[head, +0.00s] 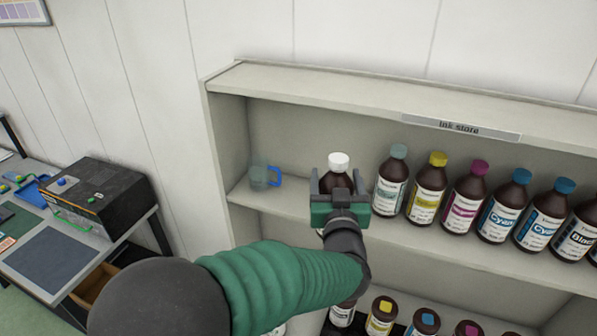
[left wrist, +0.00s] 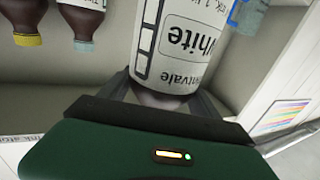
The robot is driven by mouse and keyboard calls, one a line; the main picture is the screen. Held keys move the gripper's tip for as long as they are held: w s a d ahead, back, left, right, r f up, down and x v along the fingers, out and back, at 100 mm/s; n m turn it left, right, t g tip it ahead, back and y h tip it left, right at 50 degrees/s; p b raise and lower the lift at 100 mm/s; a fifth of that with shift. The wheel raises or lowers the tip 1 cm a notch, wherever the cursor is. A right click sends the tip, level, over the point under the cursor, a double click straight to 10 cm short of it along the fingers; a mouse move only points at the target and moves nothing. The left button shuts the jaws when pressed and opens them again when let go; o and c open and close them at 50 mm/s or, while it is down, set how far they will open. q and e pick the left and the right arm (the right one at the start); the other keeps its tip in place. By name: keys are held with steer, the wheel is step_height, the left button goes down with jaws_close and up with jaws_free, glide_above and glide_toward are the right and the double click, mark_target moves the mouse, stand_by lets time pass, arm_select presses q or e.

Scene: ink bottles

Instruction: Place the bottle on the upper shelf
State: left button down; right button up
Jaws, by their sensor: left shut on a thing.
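A brown bottle with a white cap (head: 339,162) is between the fingers of my left gripper (head: 341,184). In the left wrist view its label (left wrist: 190,42) reads "White", upside down. My left gripper, also in the left wrist view (left wrist: 165,98), is shut on this bottle. The bottle looks upright at the upper shelf (head: 300,205), left of the row of bottles. Its base is hidden behind my gripper, so I cannot tell whether it touches the shelf. My right gripper is not in view.
A bottle with a grey-green cap (head: 391,182) stands closest on the right, followed by yellow, magenta and several blue-capped bottles. A clear cup with a blue handle (head: 262,175) stands to the left. More bottles (head: 382,314) stand lower down. A workbench (head: 50,262) is at far left.

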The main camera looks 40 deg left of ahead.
arm_select(q)
steer(key=w+a+f+p, duration=0.5)
steer(key=w+a+p, duration=0.2)
steer(key=a, duration=0.6)
steer(key=shift+w+a+p, duration=0.2)
steer(key=shift+w+p, duration=0.15)
steer(key=shift+w, duration=0.85)
steer(key=shift+c, duration=2.2)
jaws_free()
steer(key=shift+d+f, duration=0.1)
steer(key=shift+d, duration=0.05)
steer(key=shift+o, duration=1.3)
steer(key=shift+d, duration=0.2)
steer(key=shift+o, duration=0.2)
steer(key=shift+d+r, duration=0.2)
steer(key=shift+d, duration=0.35)
steer(key=shift+s, duration=0.1)
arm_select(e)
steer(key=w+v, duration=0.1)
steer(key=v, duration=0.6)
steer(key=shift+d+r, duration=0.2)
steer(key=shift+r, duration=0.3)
